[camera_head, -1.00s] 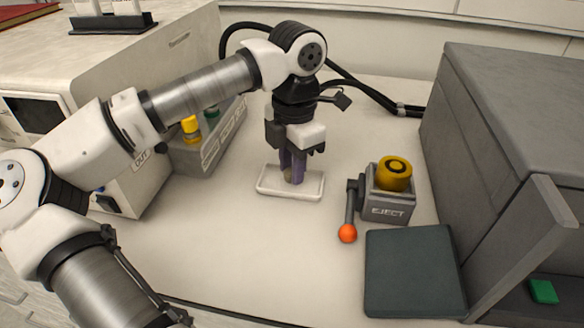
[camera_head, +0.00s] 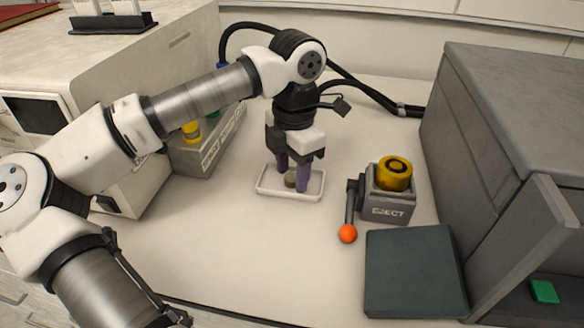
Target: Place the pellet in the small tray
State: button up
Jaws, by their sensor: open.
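The small white tray (camera_head: 270,190) lies on the bench near the middle of the head view. The pellet (camera_head: 290,180), a small grey-brown disc, is inside the tray's rim, between my fingers. My gripper (camera_head: 292,186) points down over the tray with its purple fingers spread apart, one on each side of the pellet. The fingers appear clear of the pellet. Their tips are low, at about the tray's level; I cannot tell whether they touch it.
Right of the tray stands a grey EJECT block (camera_head: 388,208) with a yellow cylinder (camera_head: 394,174) and an orange-knobbed lever (camera_head: 347,233). A dark square pad (camera_head: 414,270) lies in front. A large grey cabinet (camera_head: 515,130) fills the right. The bench front-left of the tray is clear.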

aim_at(294, 176)
notch_tip(294, 176, up, 12)
jog(key=shift+d, duration=0.2)
